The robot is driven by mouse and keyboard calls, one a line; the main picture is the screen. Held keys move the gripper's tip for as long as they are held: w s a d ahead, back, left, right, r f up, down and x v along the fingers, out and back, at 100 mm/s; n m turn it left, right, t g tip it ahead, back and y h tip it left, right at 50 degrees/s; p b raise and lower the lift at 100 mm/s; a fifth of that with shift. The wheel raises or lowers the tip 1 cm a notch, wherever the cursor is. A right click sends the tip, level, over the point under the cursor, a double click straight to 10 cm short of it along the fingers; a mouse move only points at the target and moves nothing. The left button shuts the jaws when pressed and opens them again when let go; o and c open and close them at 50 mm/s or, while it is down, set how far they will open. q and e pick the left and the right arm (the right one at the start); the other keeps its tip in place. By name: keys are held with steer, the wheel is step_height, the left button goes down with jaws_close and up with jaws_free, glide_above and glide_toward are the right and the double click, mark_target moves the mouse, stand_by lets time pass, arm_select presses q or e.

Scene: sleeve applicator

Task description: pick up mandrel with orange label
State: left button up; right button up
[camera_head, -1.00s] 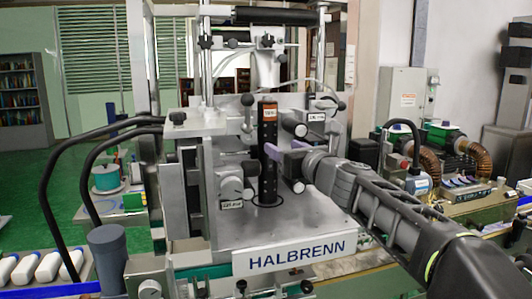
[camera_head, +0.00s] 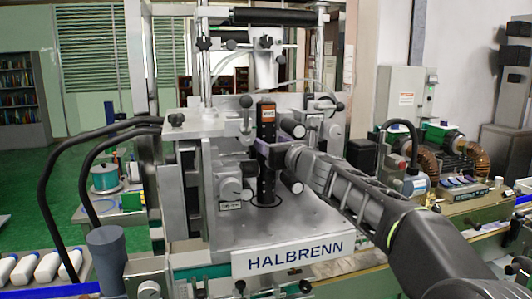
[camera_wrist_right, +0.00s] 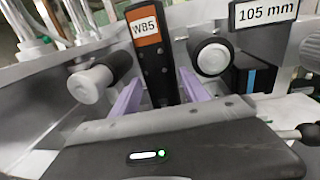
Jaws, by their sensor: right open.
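The mandrel (camera_head: 267,122) is a black upright post with an orange label near its top, standing on the machine's metal plate. In the right wrist view the mandrel (camera_wrist_right: 156,72) rises between two purple fingers, and its orange label reads W85. My right gripper (camera_head: 270,149) reaches in from the right at the mandrel's upper-middle height. In the wrist view this gripper (camera_wrist_right: 158,92) is open, with one finger on each side of the mandrel. Whether either finger touches it is unclear. My left gripper is not in view.
Grey rollers or knobs (camera_head: 291,127) stand close to the mandrel; in the wrist view a left one (camera_wrist_right: 102,76) and a right one (camera_wrist_right: 211,56) flank it. A 105 mm sign (camera_wrist_right: 265,10) sits behind. The flat plate (camera_head: 300,223) in front is clear.

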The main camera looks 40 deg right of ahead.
steer(key=shift+x, duration=0.85)
jaws_close()
stand_by(0.3)
steer(key=shift+r, duration=0.1)
